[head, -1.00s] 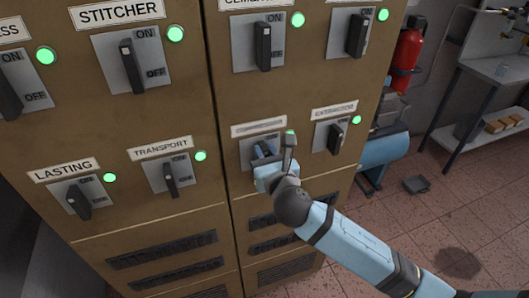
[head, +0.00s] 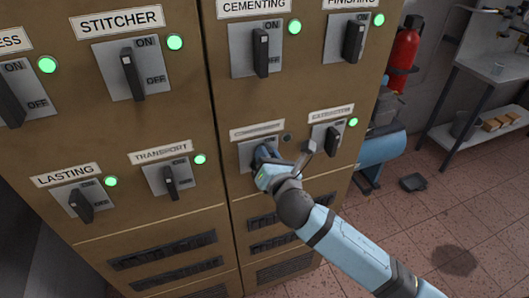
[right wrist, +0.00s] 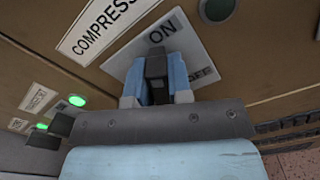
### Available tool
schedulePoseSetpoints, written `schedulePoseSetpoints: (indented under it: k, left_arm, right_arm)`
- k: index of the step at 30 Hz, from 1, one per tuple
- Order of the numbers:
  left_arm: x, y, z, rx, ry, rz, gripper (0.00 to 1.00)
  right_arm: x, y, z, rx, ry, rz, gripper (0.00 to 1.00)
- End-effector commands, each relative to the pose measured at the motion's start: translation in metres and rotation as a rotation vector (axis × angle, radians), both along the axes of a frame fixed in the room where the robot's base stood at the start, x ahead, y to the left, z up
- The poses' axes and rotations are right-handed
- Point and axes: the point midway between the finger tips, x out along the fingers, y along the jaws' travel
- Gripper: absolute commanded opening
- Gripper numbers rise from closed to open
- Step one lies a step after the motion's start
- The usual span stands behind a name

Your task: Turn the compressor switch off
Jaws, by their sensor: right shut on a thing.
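The compressor switch plate (head: 246,155) is on the brown cabinet, in the lower row of the right-hand door. The right wrist view shows its label (right wrist: 105,27), which starts "COMPRESS", and its ON and OFF marks. Its lamp (head: 288,138) is dark; the dark lamp also shows in the right wrist view (right wrist: 217,10). My right gripper (head: 263,155) is shut on the dark switch lever (right wrist: 156,76), one blue finger on each side. The gripper is rolled, and the fingers hide most of the lever. My left gripper is not in view.
Neighbouring switches, such as transport (head: 170,180) and cementing (head: 261,50), have green lamps. Another switch (head: 331,140) is close to the right of my gripper. A fire extinguisher (head: 403,50), a blue tank (head: 382,155) and a shelf table (head: 490,75) stand right of the cabinet.

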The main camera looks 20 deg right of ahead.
Motion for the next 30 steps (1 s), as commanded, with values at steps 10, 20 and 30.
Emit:
schedulePoseSetpoints:
  k: [10, 20, 30]
  left_arm:
    - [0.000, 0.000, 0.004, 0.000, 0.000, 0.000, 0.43]
    - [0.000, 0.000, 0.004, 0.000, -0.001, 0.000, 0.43]
    - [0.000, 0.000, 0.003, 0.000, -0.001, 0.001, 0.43]
  right_arm:
    - [0.000, -0.006, -0.005, 0.331, 0.014, -0.001, 0.00]
    - [0.000, -0.009, -0.011, 0.644, 0.024, -0.001, 0.00]
    - [0.000, -0.011, -0.017, 0.924, 0.034, -0.001, 0.00]
